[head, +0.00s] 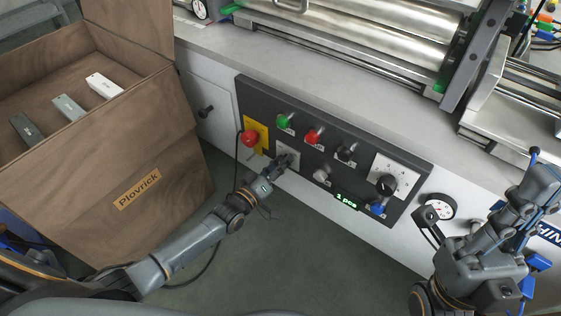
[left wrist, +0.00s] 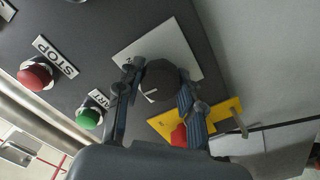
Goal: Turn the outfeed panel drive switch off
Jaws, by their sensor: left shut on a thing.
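The outfeed panel (head: 258,98) is a dark strip on the front of the machine, low in the middle of the head view. The drive switch (left wrist: 160,82) is a round black knob with a short white mark, on a pale square plate (left wrist: 128,58). My left gripper (head: 285,160) is at this knob and hides most of it in the head view. In the left wrist view its two fingers (left wrist: 155,88) are shut on the knob from both sides. My right gripper (head: 505,215) is at the right edge, away from the panel; its finger opening is unclear.
A red emergency-stop button (head: 249,138) on a yellow plate is close beside my left gripper. Green (head: 283,121) and red (head: 311,136) buttons sit above. Another black knob (head: 386,185) is farther right. A brown box (head: 150,165) stands at left.

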